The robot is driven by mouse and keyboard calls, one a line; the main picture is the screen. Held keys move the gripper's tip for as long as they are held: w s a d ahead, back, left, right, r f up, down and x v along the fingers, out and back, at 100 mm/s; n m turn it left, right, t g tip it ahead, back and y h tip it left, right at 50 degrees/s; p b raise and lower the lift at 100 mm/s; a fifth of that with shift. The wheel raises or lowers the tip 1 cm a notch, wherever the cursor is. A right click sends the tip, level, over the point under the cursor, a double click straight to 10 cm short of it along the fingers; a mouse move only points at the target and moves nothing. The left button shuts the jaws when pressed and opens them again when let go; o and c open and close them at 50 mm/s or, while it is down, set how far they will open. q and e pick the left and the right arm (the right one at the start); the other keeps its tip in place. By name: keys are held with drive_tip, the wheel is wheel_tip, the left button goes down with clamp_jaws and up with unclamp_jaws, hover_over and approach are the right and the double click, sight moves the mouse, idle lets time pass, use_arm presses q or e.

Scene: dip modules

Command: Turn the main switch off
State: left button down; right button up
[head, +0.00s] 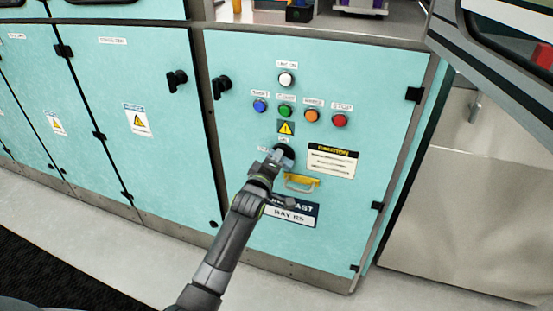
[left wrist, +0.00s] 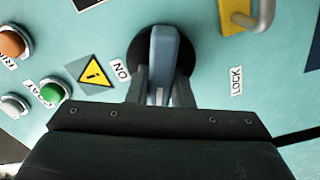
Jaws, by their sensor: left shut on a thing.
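The main switch is a grey-blue handle (left wrist: 163,55) on a round black base (left wrist: 139,50), set in the teal cabinet door. My left gripper (left wrist: 160,90) is shut on the handle, one finger on each side. In the head view the left gripper (head: 277,160) covers most of the switch, whose black base (head: 284,150) shows just above it. An ON label (left wrist: 121,70) lies beside the base on the warning-triangle side, and a LOCK label (left wrist: 236,81) is on the other side. My right gripper is not in view.
Above the switch are a warning triangle (head: 286,128) and blue, green, orange (head: 311,116) and red buttons, with a white lamp (head: 286,79) higher up. A black door latch (head: 221,87) is at upper left.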

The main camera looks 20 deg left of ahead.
use_arm(q)
drive_tip(key=n, duration=0.2)
drive_tip(key=shift+f+n, duration=0.2)
drive_tip(key=shift+n, duration=0.1)
drive_tip(key=shift+a+f+n+b, duration=0.1)
drive_tip(key=shift+n+b, duration=0.2)
drive_tip(key=shift+n, duration=0.6)
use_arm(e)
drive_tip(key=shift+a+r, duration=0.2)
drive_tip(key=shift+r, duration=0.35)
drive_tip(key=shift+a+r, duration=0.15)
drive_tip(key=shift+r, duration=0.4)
use_arm(q)
drive_tip(key=shift+n, duration=0.3)
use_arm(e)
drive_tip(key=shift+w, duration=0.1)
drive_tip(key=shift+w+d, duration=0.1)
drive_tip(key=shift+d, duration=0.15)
use_arm(q)
drive_tip(key=c, duration=1.3)
unclamp_jaws()
